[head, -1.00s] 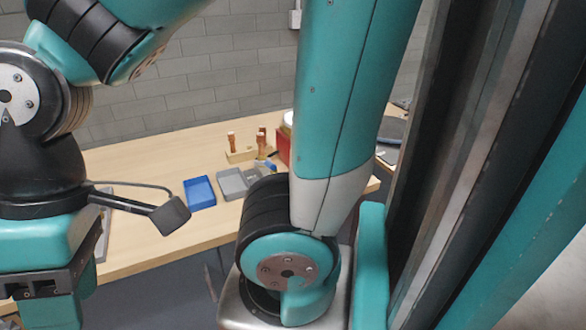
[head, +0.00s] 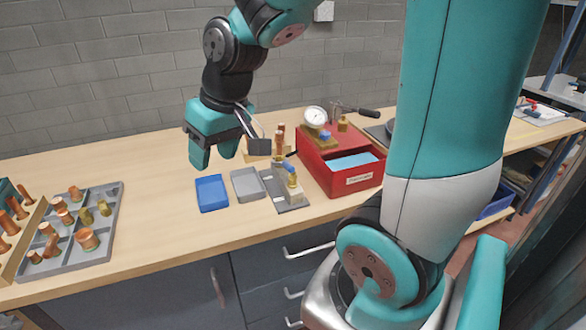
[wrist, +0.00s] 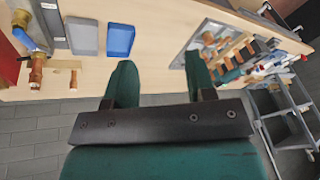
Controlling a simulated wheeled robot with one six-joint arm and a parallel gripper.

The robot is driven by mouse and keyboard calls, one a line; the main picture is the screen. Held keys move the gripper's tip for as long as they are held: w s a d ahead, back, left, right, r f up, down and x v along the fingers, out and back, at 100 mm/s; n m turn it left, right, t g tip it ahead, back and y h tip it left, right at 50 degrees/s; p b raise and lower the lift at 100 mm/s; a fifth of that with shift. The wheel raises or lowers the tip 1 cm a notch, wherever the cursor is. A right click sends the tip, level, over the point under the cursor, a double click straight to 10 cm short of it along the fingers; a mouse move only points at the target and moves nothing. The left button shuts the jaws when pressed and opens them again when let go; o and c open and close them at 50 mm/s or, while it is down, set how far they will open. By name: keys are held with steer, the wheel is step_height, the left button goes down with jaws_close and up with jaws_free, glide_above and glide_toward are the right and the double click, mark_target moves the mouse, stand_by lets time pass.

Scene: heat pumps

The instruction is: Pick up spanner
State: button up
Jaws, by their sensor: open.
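I cannot make out a spanner for certain in either view. A dark-handled tool (head: 355,110) lies at the back right of the bench, behind the red box, but it is too small to identify. My gripper (head: 214,158) is open and empty, pointing down above the wooden bench (head: 150,200), behind and above the blue tray. In the wrist view my gripper (wrist: 160,72) shows two green fingers set apart with nothing between them.
A blue tray (head: 211,193), a grey tray (head: 247,184) and a valve fixture (head: 293,192) stand mid-bench. A red box (head: 355,184) with a gauge (head: 316,117) is to the right. A grey divided tray (head: 108,228) with copper fittings is at left. Bench between left and blue trays is clear.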

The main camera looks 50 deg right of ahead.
steer(key=w+d+f+m+h+b, duration=0.1)
steer(key=d+f+m, duration=0.1)
steer(key=d, duration=0.5)
steer(key=w+d+f+m+h, duration=0.1)
steer(key=w+d+m+h, duration=0.1)
steer(key=d, duration=0.6)
steer(key=m+h, duration=0.1)
steer(key=m, duration=0.2)
glide_toward(287, 164)
steer(key=x, duration=0.2)
steer(key=p+x, duration=0.1)
steer(key=x, duration=0.3)
steer(key=shift+w+d+r, duration=0.15)
steer(key=shift+w+d, duration=0.1)
steer(key=shift+w, duration=0.15)
steer(key=shift+d+p+x, duration=0.15)
steer(key=shift+p+x, duration=0.4)
steer(key=shift+x, duration=0.9)
steer(key=shift+d+p+x, duration=0.15)
steer(key=shift+p+x, duration=0.4)
steer(key=shift+x, duration=0.9)
jaws_close()
